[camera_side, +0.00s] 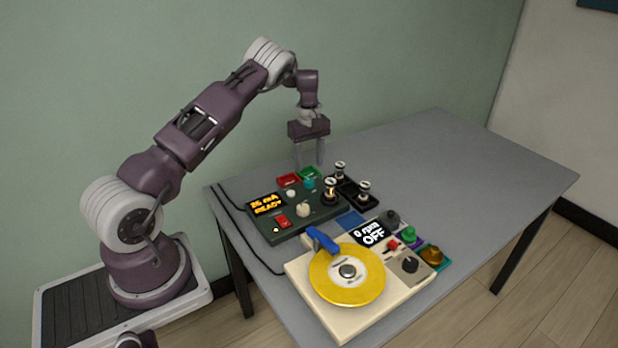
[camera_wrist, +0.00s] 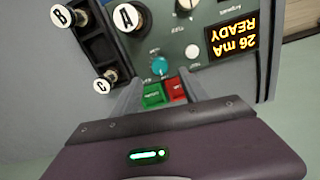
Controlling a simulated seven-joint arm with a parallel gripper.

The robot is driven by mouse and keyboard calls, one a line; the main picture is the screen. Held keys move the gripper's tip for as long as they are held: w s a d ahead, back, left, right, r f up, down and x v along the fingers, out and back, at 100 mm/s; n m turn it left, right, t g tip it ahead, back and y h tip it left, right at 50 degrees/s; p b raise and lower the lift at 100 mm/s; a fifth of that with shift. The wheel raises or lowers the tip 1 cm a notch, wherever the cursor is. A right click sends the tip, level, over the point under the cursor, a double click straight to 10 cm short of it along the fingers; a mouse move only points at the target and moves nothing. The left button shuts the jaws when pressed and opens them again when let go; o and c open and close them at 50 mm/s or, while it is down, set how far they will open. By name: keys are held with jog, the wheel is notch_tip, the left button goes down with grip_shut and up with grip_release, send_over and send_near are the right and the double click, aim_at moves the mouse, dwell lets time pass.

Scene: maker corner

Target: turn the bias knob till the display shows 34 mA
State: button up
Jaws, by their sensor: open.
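The dark green tester (camera_side: 325,216) stands on the table. Its display (camera_side: 267,204) reads 26 mA READY; it appears upside down in the wrist view (camera_wrist: 238,37). The tester has a teal knob (camera_side: 309,183), a larger cream knob (camera_side: 303,209) and a small whitish round part (camera_side: 291,193). I cannot read which knob is labelled bias. The teal knob (camera_wrist: 159,66) shows clearly in the wrist view.
Tube A (camera_side: 330,190) stands on the tester. Tubes B (camera_wrist: 62,16) and C (camera_wrist: 104,82) stand in a black holder beside it. A cream turntable unit (camera_side: 330,315) with a yellow disc and a blue arm sits in front. The table's right side is clear.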

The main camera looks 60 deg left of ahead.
aim_at(309, 180)
notch_tip(309, 180, down, 6)
jog(key=shift+f, duration=0.2)
grip_shut()
